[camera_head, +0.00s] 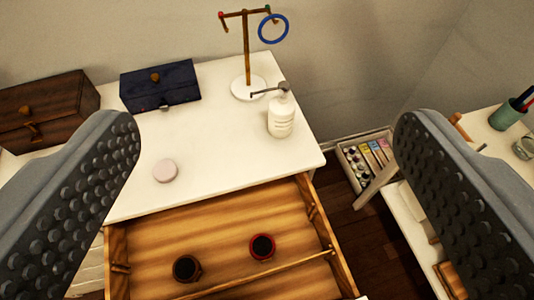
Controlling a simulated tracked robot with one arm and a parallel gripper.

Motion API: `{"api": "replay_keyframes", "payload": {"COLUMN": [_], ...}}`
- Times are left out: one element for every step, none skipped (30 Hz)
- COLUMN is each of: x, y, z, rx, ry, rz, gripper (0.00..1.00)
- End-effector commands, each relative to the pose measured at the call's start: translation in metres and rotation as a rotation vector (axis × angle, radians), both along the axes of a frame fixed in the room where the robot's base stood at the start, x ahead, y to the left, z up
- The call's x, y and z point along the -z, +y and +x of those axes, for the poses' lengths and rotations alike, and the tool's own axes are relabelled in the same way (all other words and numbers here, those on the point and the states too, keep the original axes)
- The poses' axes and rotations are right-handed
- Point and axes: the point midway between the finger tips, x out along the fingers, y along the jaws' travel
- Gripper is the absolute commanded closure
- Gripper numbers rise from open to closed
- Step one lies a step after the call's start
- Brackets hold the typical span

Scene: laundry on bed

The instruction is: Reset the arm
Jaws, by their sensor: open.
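My gripper (262,165) shows as two grey studded fingers, one at each side of the picture. The fingers are wide apart, with nothing held between them. Beyond and between them is a white dresser top (225,165). Below it an open wooden drawer (215,230) holds a dark brown round item (186,269) and a red-rimmed round item (262,247). The rest of my arm is out of view.
On the dresser stand a brown wooden box (45,108), a dark blue box (160,86), a white pump bottle (281,115), a stand with a blue ring (273,28) and a pale pink disc (165,171). A white shelf unit (405,210) stands at right. Dark floor (375,240) shows between.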

Motion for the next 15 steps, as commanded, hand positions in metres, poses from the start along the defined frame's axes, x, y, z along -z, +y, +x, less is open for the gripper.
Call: {"api": "replay_keyframes", "payload": {"x": [-0.015,-0.022,-0.030,-0.034,-0.038,-0.041,-0.042,-0.043,-0.043,-0.043,-0.043,-0.043,-0.043,-0.043,-0.043], "y": [0.000,0.000,0.000,0.000,0.000,0.000,0.000,0.001,0.001,0.001,0.001,0.001,0.001,0.001,0.001], "z": [-0.012,-0.017,-0.023,-0.027,-0.029,-0.031,-0.032,-0.033,-0.033,-0.033,-0.033,-0.033,-0.033,-0.033,-0.033], "rx": [0.004,0.006,0.007,0.008,0.008,0.010,0.010,0.010,0.010,0.010,0.010,0.010,0.010,0.010,0.010], "ry": [-0.037,-0.055,-0.074,-0.086,-0.094,-0.102,-0.106,-0.108,-0.109,-0.109,-0.108,-0.108,-0.108,-0.108,-0.108], "rz": [0.004,0.007,0.009,0.011,0.013,0.015,0.016,0.016,0.016,0.017,0.016,0.016,0.016,0.016,0.016], "gripper": [0.18,0.18,0.18,0.18,0.18,0.18,0.18,0.18,0.18,0.18,0.18,0.18,0.18,0.18,0.18]}}
